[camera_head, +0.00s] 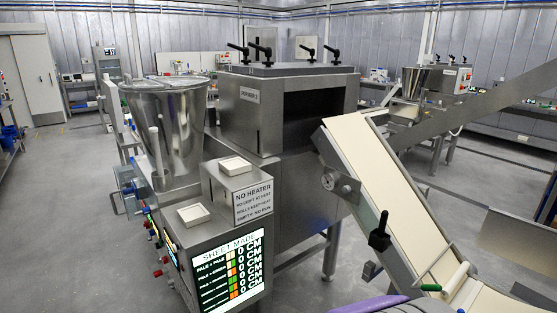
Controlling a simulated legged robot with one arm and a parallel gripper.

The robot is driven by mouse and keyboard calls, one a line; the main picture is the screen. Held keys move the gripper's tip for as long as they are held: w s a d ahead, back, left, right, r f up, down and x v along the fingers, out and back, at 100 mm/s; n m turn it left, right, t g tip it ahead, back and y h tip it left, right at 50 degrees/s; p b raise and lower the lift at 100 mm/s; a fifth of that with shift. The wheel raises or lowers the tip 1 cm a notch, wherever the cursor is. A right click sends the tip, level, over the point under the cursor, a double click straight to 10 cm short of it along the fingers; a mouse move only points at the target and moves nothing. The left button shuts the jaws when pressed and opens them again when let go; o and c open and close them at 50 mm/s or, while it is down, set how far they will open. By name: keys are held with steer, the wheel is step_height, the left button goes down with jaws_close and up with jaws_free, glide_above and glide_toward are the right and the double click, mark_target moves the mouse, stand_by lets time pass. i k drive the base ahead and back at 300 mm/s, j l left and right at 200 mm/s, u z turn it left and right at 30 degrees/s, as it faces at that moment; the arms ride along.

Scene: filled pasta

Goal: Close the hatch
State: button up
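A steel machine housing labelled "FORMER 2" (244,110) stands at the centre, with black clamp handles on its top. A dark rectangular opening (312,113) shows in its right-hand face, above the top end of the sloped belt, and no cover lies across it. I cannot tell for sure which part is the hatch. A purple and grey piece shows at the bottom edge, cut off by the frame; I cannot tell what it is. No gripper fingers are visible.
A sloped conveyor (390,185) with a cream belt runs down to the lower right, with a black-knobbed lever (379,232) beside it. A steel hopper (168,125) and a lit sheet-counter screen (231,271) stand at left. Grey floor at far left is clear.

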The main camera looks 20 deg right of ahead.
mark_target(531, 245)
steer(key=i+z, duration=0.2)
steer(key=z, duration=0.25)
steer(key=i+z, duration=0.25)
steer(key=z, duration=0.25)
steer(key=i+j+z, duration=0.1)
steer(key=z, duration=0.35)
steer(key=i+j+z, duration=0.25)
steer(key=z, duration=0.25)
